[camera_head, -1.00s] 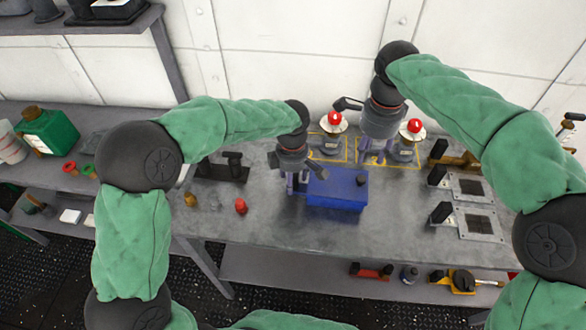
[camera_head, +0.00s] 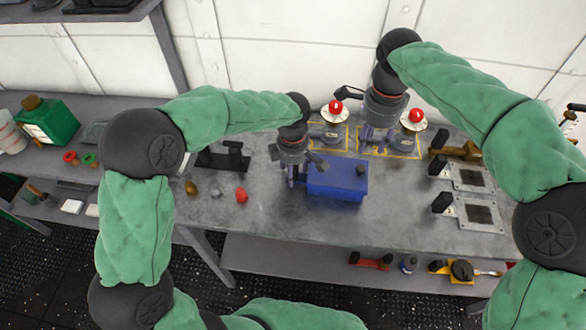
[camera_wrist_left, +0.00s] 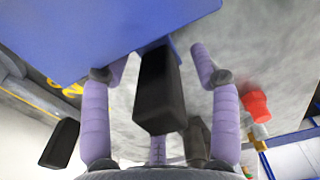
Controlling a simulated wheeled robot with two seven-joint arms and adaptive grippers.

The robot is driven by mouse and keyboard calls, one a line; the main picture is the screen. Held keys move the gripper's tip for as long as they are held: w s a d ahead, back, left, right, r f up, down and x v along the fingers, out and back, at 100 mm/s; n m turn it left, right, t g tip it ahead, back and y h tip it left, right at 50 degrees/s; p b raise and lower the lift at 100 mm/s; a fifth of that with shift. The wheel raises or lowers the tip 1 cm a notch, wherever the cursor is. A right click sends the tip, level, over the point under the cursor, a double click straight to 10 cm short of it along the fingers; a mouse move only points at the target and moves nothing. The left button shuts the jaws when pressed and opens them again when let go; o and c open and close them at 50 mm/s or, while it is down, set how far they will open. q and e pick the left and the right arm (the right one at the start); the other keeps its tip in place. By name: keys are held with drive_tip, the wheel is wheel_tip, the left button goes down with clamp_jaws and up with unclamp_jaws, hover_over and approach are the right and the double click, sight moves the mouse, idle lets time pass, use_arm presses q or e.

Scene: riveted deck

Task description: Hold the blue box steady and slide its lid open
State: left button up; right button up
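The blue box (camera_head: 337,180) stands upright on the grey workbench, with a small dark knob (camera_head: 360,170) on top near its right end. In the left wrist view, the box (camera_wrist_left: 90,35) fills the upper left. A black handle-like block (camera_wrist_left: 160,90) sticks out from it. My left gripper (camera_head: 291,180) is beside the box's left side. Its purple fingers (camera_wrist_left: 158,75) are spread on either side of the block, with gaps. My right gripper (camera_head: 376,140) is above the bench behind the box, apart from the knob. It appears open and empty; its fingertips are partly unclear.
Two red-topped fixtures (camera_head: 335,108) (camera_head: 416,117) stand in yellow outlines behind the box. Small pieces, including a red one (camera_head: 241,195), lie to the left. Plates with black handles (camera_head: 470,178) lie to the right. The bench in front of the box is clear.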

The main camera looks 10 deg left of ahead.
use_arm(q)
drive_tip(key=shift+r, duration=0.1)
wheel_tip(320, 180, up, 12)
drive_tip(key=shift+f, duration=0.1)
idle(0.5)
